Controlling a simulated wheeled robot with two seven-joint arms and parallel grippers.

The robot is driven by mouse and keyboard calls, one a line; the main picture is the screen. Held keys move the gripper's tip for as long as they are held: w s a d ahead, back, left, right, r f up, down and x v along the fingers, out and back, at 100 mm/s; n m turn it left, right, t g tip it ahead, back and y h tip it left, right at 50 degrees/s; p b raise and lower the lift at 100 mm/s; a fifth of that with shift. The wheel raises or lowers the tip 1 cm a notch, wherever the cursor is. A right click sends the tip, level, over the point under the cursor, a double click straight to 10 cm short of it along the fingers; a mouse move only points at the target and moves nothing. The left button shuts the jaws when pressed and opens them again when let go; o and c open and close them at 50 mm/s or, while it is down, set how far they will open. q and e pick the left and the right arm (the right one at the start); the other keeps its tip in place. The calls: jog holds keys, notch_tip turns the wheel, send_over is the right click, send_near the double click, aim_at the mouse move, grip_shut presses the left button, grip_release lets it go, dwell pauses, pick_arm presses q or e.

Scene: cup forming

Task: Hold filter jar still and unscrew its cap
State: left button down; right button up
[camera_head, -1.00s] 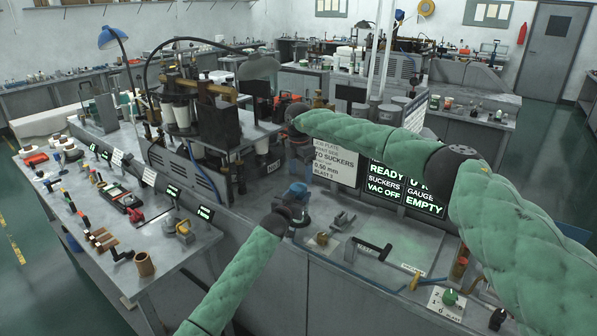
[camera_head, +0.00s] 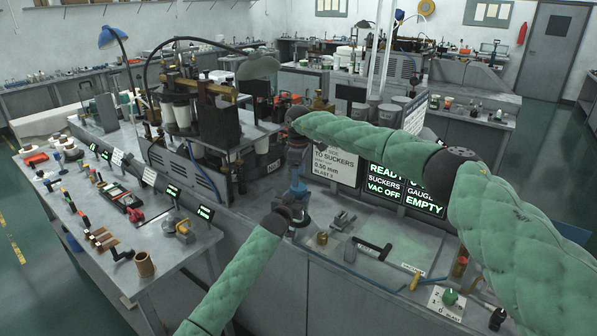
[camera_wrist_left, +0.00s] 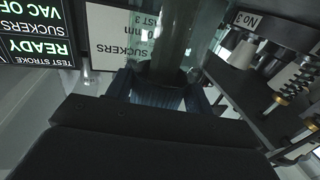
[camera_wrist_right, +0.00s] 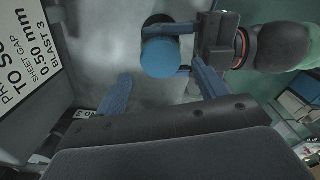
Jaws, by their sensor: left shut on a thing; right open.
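The filter jar (camera_wrist_left: 174,45) shows in the left wrist view as a clear, greenish body between my left fingers. Its round blue cap (camera_wrist_right: 160,52) faces the camera in the right wrist view. My left gripper (camera_head: 293,212) is shut on the jar above the bench; its fingers also show in the left wrist view (camera_wrist_left: 160,88). My right gripper (camera_head: 297,172) is directly above the left one in the head view. In the right wrist view its blue fingers (camera_wrist_right: 163,72) are open and apart, with the cap beyond and between their tips. The arms partly hide the jar in the head view.
A sign board (camera_head: 335,166) and a lit display (camera_head: 386,178) stand close behind my grippers. A machine with white cylinders (camera_head: 180,113) is at left.

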aim_at(299, 187)
jog(key=shift+f, duration=3.55)
jog(key=c, duration=1)
jog(key=shift+o, duration=0.2)
jog(key=shift+w+d+n, duration=0.1)
jog(key=shift+d+n, duration=0.05)
jog(key=shift+n, duration=1.55)
jog(key=o, duration=1)
jog(key=shift+o, duration=0.2)
pick_arm(q)
jog(key=shift+a, duration=0.1)
pick_arm(e)
jog(key=shift+r, duration=0.1)
